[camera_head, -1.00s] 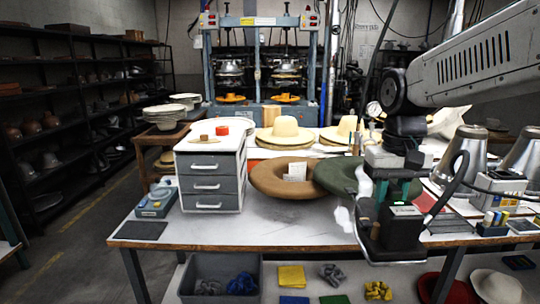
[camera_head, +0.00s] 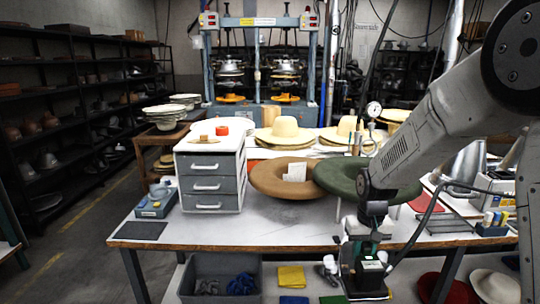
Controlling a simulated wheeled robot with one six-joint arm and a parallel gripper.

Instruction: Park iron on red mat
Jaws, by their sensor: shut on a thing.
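My gripper (camera_head: 362,247) is at the front edge of the table, right of centre, pointing down. It is shut on the iron (camera_head: 370,272), a dark, blocky body whose black cord runs up to the right. In the picture the iron overlaps the table's front edge and the space below it. How far it is from the tabletop I cannot tell. A red mat (camera_head: 424,203) lies on the table behind and to the right of my gripper. My arm and the cord cross near it and hide part of it.
A green hat (camera_head: 345,178) and a brown hat (camera_head: 285,180) stand behind. A drawer unit (camera_head: 211,175) is at left. A grey bin (camera_head: 222,278) is below. The front middle tabletop is clear.

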